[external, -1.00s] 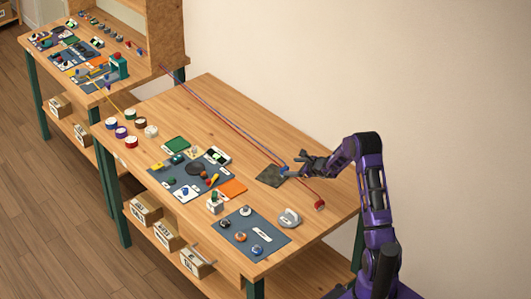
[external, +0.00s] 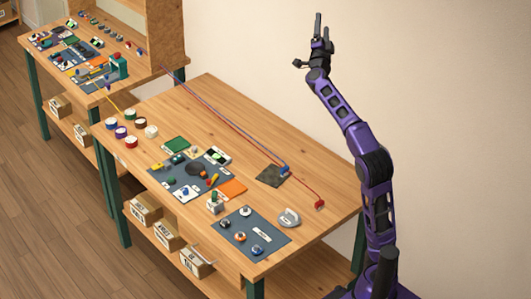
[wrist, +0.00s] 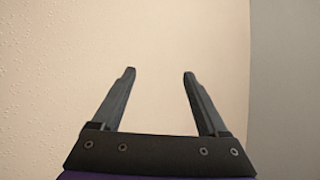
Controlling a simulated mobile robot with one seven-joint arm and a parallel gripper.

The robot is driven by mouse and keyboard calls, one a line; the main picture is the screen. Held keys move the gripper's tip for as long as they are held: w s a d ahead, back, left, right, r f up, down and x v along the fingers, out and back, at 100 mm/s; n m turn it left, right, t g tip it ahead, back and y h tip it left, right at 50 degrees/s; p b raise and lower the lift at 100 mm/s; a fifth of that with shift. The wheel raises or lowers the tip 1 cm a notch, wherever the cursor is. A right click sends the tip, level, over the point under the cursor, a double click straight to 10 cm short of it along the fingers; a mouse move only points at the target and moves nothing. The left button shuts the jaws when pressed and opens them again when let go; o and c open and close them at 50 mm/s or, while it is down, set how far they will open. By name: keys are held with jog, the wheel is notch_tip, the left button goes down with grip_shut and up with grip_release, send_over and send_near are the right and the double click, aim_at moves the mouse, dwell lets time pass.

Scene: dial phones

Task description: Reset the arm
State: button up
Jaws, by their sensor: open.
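My gripper (external: 319,25) is raised high above the table at the end of my purple arm, pointing up. In the wrist view my gripper (wrist: 158,75) shows two dark fingers apart with nothing between them. Behind them is only bare wall. My arm stands nearly upright at the right of the external view, clear of the table.
The wooden table (external: 225,110) holds a dark square pad (external: 272,175), a blue connector (external: 284,170) and a red connector (external: 320,204) on cables. Mats with several small parts lie at its front. A second bench stands at the back left. The air around my arm is free.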

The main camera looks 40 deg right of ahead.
jog(key=s+d+r+m+g+h, duration=0.3)
jog(key=s+r+m+g+h, duration=0.15)
jog(key=s+r, duration=0.4)
jog(key=s+d+r+m+g+h, duration=0.3)
jog(key=s+r+m+g+h, duration=0.25)
jog(key=s, duration=0.45)
jog(key=s+d+f+y, duration=0.1)
jog(key=d+f, duration=0.1)
jog(key=d, duration=0.4)
jog(key=w+a+f+n+t+y, duration=0.5)
jog(key=w+f+n+t+y, duration=0.65)
jog(key=n+t, duration=0.2)
jog(key=w+a+f+n+y, duration=0.3)
jog(key=a+f+n+y, duration=0.5)
jog(key=a+f+y, duration=0.35)
jog(key=s+a+f+n+g+y+p, duration=0.1)
jog(key=s+a+f+n+g+y, duration=0.25)
jog(key=a+f, duration=0.5)
jog(key=s+a+f+n+g+y, duration=0.25)
jog(key=s+a+f, duration=0.35)
jog(key=f, duration=0.4)
jog(key=s+a+f+n+g+h, duration=0.1)
jog(key=s+a+f+n+g, duration=0.1)
jog(key=s+f, duration=0.5)
jog(key=s+a+f+n+g+h, duration=0.2)
jog(key=s+a+f+n+g, duration=0.1)
jog(key=s+f, duration=0.4)
jog(key=shift+s+a+n+g+p, duration=0.15)
jog(key=shift+s+n+g+p, duration=0.25)
jog(key=shift+s+g, duration=0.5)
